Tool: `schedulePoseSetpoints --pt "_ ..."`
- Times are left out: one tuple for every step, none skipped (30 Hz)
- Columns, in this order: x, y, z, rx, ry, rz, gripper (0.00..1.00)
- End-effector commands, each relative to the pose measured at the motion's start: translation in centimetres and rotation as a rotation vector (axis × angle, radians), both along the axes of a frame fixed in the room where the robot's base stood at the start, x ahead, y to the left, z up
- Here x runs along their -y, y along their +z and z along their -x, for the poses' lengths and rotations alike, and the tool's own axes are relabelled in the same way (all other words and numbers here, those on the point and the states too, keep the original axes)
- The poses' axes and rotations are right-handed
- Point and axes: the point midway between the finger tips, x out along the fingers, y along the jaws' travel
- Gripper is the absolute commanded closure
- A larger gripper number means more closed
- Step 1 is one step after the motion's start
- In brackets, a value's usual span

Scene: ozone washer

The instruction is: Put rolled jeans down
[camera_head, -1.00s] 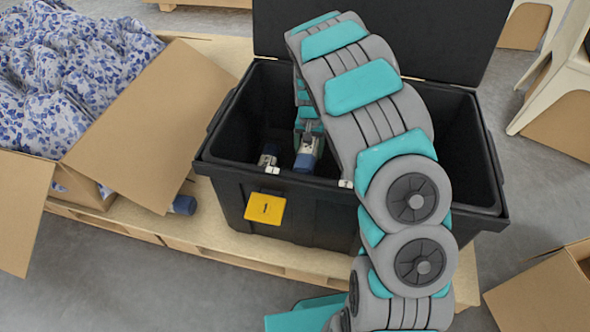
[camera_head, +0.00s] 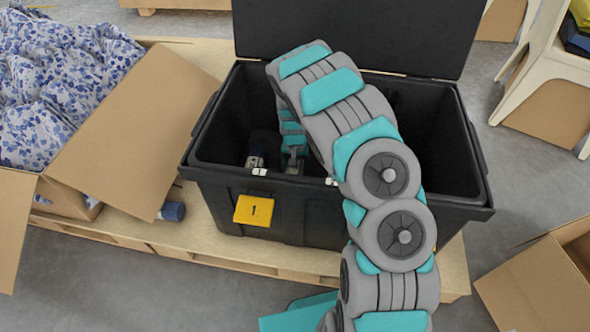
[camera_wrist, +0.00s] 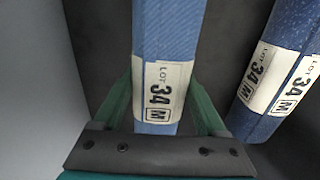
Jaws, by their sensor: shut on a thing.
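The held rolled jeans (camera_wrist: 165,45) are a blue roll with a white "LOT 34 M" label, seen in the wrist view. My gripper (camera_wrist: 162,100) is shut on this roll, with one green finger on each side. A second rolled jeans (camera_wrist: 275,70) with the same label lies to the right in the wrist view, apart from the held one. Whether the held roll touches the floor is unclear.
A cardboard box (camera_head: 130,135) with blue-patterned cloth is at left. Another roll (camera_head: 172,211) lies beside it. An open carton (camera_head: 535,290) is at right.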

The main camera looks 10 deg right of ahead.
Motion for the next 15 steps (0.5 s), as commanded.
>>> schedulePoseSetpoints --pt "-0.01 0.03 -0.01 0.0 0.0 0.0 1.0" --pt "-0.01 -0.01 -0.01 0.0 0.0 0.0 1.0" --pt "-0.02 -0.12 -0.01 0.0 0.0 0.0 1.0" --pt "-0.02 -0.21 -0.01 0.0 0.0 0.0 1.0" --pt "-0.02 -0.25 0.0 0.0 0.0 0.0 0.25" --pt "-0.01 -0.2 0.0 0.0 0.0 0.0 0.2" --pt "-0.01 -0.19 0.0 0.0 0.0 0.0 0.17" --pt "-0.01 -0.19 0.01 0.0 0.0 0.0 0.13" --pt "-0.01 -0.18 0.0 0.0 0.0 0.0 0.09" --pt "-0.01 -0.18 0.01 0.0 0.0 0.0 0.06" --pt "-0.01 -0.18 0.01 0.0 0.0 0.0 0.02" --pt "-0.01 -0.18 0.01 0.0 0.0 0.0 0.0" --pt "-0.01 -0.18 0.01 0.0 0.0 0.0 0.0" --pt "-0.01 -0.18 0.01 0.0 0.0 0.0 0.0" --pt "-0.01 -0.19 0.02 0.0 0.0 0.0 0.0"
